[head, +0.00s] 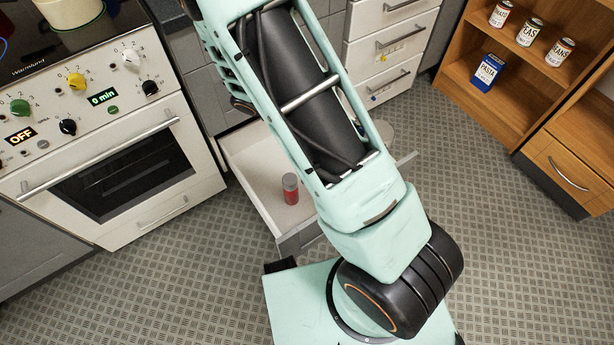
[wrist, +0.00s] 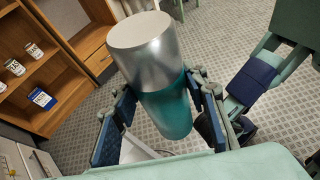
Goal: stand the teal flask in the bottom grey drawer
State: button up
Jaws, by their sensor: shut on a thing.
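The teal flask (wrist: 165,110) has a silver upper part and a teal lower part. In the wrist view my gripper (wrist: 166,118) is shut on it, with one dark finger pad on each side. The bottom grey drawer (head: 250,160) is pulled out in the head view, with a pale inside and grey front. My arm crosses the head view and covers the drawer's right part. My gripper cannot be made out there.
A white oven (head: 120,180) stands left of the drawer. White drawers (head: 385,45) are behind it. A wooden shelf unit (head: 465,80) at the right holds several cans and a blue pasta box (head: 487,73). The patterned floor (head: 475,220) is clear between.

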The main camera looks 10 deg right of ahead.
jog(key=w+a+f+n+t+b, duration=0.1)
jog(key=w+a+n+t+b, duration=0.2)
jog(key=w+n+t, duration=0.45)
jog(key=w+a+f+n+t+b, duration=0.1)
jog(key=w+a+n+t+b, duration=0.25)
jog(key=w, duration=0.65)
jog(key=w+a+f+n+t+y, duration=0.1)
jog(key=w+a+f+n+t, duration=0.3)
jog(key=w+f, duration=0.3)
jog(key=d+f+m, duration=0.1)
jog(key=d+f, duration=0.1)
jog(key=f, duration=1.2)
jog(key=d+f, duration=0.2)
jog(key=f, duration=1.1)
jog(key=w+d+f+b, duration=0.2)
jog(key=d+f+b, duration=0.1)
jog(key=d+f, duration=0.3)
jog(key=w+d+f+b, duration=0.3)
jog(key=d+f+b, duration=0.1)
jog(key=d+f, duration=0.3)
jog(key=shift+f+y, duration=0.2)
jog(key=shift+y, duration=0.2)
